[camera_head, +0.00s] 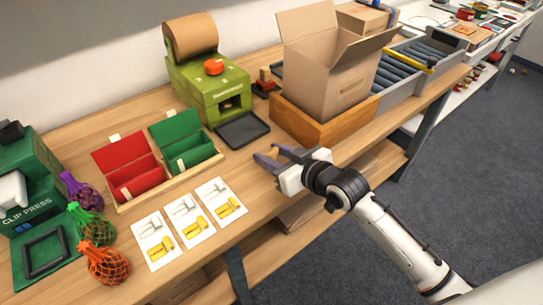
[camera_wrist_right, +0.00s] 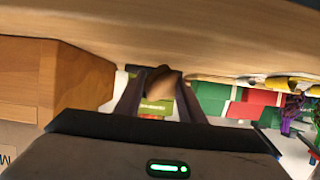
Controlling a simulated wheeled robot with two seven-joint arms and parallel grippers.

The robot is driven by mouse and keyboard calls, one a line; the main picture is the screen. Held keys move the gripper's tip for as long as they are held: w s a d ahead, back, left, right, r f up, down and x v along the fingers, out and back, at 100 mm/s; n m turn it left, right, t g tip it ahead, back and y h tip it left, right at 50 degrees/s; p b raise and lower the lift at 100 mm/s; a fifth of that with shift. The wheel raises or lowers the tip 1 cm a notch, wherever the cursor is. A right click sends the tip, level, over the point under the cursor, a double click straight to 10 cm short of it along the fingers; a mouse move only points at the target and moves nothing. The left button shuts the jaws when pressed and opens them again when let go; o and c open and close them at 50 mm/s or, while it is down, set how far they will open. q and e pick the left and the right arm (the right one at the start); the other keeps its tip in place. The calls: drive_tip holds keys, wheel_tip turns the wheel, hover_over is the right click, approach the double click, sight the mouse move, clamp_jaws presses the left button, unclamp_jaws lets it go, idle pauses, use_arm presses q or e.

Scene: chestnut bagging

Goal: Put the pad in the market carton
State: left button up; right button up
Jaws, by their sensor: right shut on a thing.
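The market carton (camera_head: 329,88) stands open with its flaps up, seated in a wooden holder (camera_head: 318,126). In the wrist view a piece of the carton (camera_wrist_right: 18,135) shows at the lower left, beside the holder (camera_wrist_right: 60,85). My right gripper (camera_head: 278,157) is above the table in front of the holder, apart from the carton. It is shut on a small brown thing, apparently the paper pad (camera_wrist_right: 163,84), seen between the fingertips in the wrist view. The pad cannot be made out in the head view. My left gripper is out of view.
A green machine (camera_head: 213,91) with a brown paper roll (camera_head: 190,34) stands behind an empty dark tray (camera_head: 242,130). Red (camera_head: 128,165) and green (camera_head: 184,139) open boxes, picture cards (camera_head: 187,221) and netted bags (camera_head: 107,264) lie left. A roller conveyor (camera_head: 400,72) runs behind the carton.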

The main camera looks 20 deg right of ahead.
drive_tip(key=shift+f, duration=0.25)
drive_tip(key=shift+f, duration=0.2)
drive_tip(key=o, duration=1)
